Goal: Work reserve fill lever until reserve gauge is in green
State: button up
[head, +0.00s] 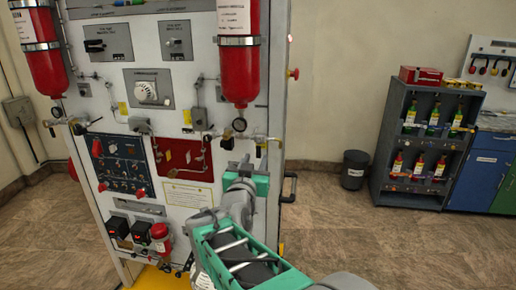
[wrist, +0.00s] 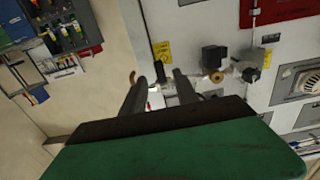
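The white trainer panel (head: 200,120) stands at the left in the head view. A small round gauge (head: 239,125) sits below the right red cylinder (head: 239,60), and another gauge (head: 57,111) sits below the left one. I cannot tell which is the reserve gauge or read a needle. A pipe with a dark handle (head: 228,143) runs below the right gauge; I cannot tell if it is the reserve fill lever. My gripper (head: 254,165) is in front of the panel's right edge, fingers apart and apparently empty. In the wrist view the fingers (wrist: 158,88) point toward pipework with a brass fitting (wrist: 216,76).
A dark bin (head: 354,170) and a bottle shelf (head: 409,150) stand at the right wall.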

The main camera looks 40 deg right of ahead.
aim_at(258, 153)
jog(key=p+x, duration=0.1)
jog(key=x, duration=0.4)
jog(key=shift+w+d+p, duration=0.2)
jog(key=shift+d+p, duration=0.05)
jog(key=shift+p, duration=0.05)
grip_shut()
